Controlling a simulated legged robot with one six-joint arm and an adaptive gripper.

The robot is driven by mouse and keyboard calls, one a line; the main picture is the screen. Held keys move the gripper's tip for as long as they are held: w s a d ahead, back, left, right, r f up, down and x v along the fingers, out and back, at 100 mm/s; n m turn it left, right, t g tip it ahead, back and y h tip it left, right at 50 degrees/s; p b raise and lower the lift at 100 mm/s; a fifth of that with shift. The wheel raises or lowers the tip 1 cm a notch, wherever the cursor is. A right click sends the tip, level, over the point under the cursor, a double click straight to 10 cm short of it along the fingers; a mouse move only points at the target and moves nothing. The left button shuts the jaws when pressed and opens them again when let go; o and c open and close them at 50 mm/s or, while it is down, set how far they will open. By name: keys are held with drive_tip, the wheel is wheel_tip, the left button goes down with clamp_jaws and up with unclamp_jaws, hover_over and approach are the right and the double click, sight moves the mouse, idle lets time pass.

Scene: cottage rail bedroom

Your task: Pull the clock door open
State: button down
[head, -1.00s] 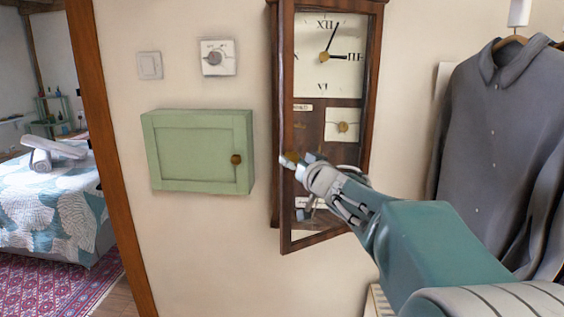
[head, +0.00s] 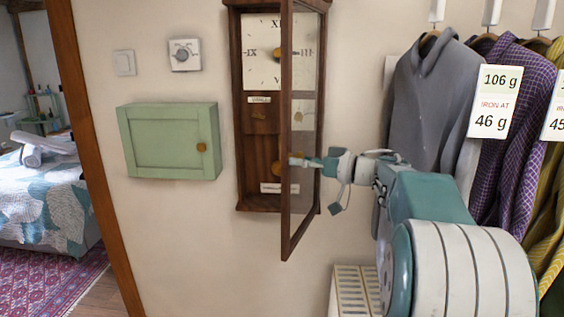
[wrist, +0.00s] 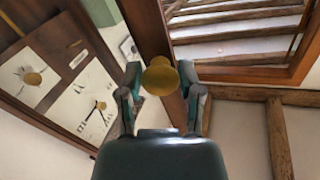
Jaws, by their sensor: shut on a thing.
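The wall clock (head: 240,150) has a dark wooden case and a white dial. Its glazed door (head: 287,220) stands open, swung well out from the case and seen almost edge-on in the head view. My gripper (head: 297,161) is at the door's free edge, reaching in from the right. In the wrist view my gripper (wrist: 160,72) has its fingers on both sides of the round brass knob (wrist: 159,76), shut on it. The door's wooden frame (wrist: 148,28) lies behind the knob. The clock dial (wrist: 88,112) shows at the left there.
A green wall cabinet (head: 165,142) hangs left of the clock, below a switch (head: 124,63) and a dial control (head: 185,55). Hanging shirts (head: 425,100) with paper tags are close on the right. A slatted radiator (head: 357,290) stands low beside my arm.

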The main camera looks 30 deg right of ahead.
drive_tip(key=shift+s+d+r+n+g+y, duration=0.1)
drive_tip(key=shift+s+d+n+g+y, duration=0.65)
drive_tip(key=shift+s+d, duration=0.45)
drive_tip(key=shift+w+d, duration=0.1)
drive_tip(key=shift+w, duration=0.05)
drive_tip(key=shift+c, duration=1.3)
unclamp_jaws()
drive_tip(key=shift+d, duration=0.1)
wheel_tip(320, 180, up, 10)
drive_tip(key=shift+f, duration=0.2)
drive_tip(key=shift+w, duration=0.1)
